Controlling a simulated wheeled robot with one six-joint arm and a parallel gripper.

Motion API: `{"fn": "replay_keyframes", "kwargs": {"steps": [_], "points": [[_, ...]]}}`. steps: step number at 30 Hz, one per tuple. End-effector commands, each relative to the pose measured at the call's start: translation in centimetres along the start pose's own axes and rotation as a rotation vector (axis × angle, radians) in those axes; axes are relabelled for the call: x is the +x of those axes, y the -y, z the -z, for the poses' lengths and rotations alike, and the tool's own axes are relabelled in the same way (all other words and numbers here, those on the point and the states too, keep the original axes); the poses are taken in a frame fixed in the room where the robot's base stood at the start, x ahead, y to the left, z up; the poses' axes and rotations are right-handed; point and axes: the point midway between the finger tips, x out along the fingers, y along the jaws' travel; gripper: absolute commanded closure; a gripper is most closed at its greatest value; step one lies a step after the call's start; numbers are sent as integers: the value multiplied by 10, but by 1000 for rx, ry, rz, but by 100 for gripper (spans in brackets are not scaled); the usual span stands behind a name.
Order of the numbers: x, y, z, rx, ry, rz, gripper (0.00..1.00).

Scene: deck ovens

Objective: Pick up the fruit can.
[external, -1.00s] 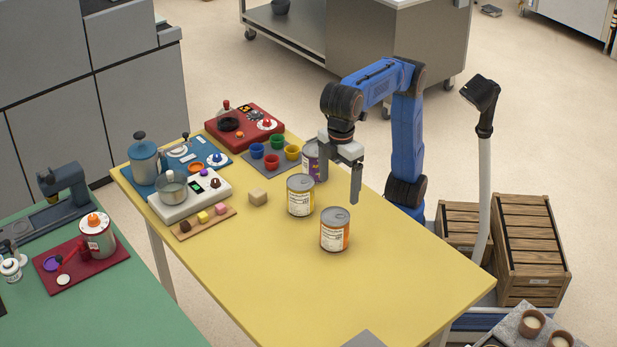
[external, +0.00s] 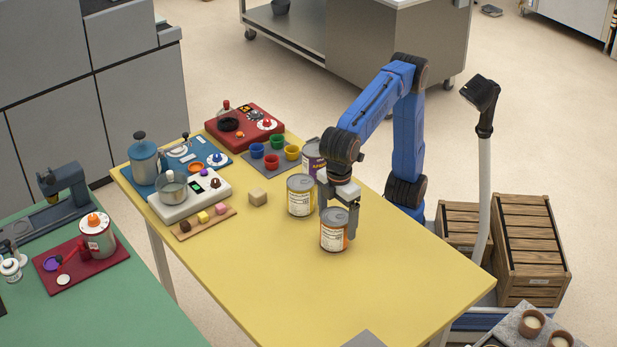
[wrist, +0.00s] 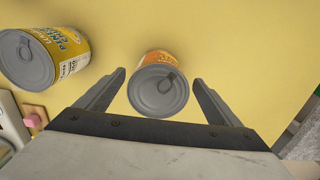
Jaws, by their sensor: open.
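A can with an orange and white label (external: 334,235) stands upright on the yellow table; its grey pull-tab lid also shows in the wrist view (wrist: 158,95). My gripper (external: 338,212) is open and low over this can, with its fingers (wrist: 160,76) on either side and a gap at each side in the wrist view. A can with a yellow label (external: 300,197) stands close by, at the left in the wrist view (wrist: 45,58).
The yellow table (external: 390,270) is clear at the front and right.

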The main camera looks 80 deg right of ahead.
Motion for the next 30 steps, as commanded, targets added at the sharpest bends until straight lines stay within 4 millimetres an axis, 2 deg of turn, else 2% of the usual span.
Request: {"fn": "replay_keyframes", "kwargs": {"steps": [5, 15, 24, 25, 26, 30], "points": [[9, 0, 1, 0, 1, -1, 12], [51, -2, 5, 0, 0, 0, 12], [55, -2, 6, 0, -1, 0, 12], [55, -2, 6, 0, -1, 0, 15], [55, -2, 6, 0, -1, 0, 22], [55, -2, 6, 0, -1, 0, 56]]}}
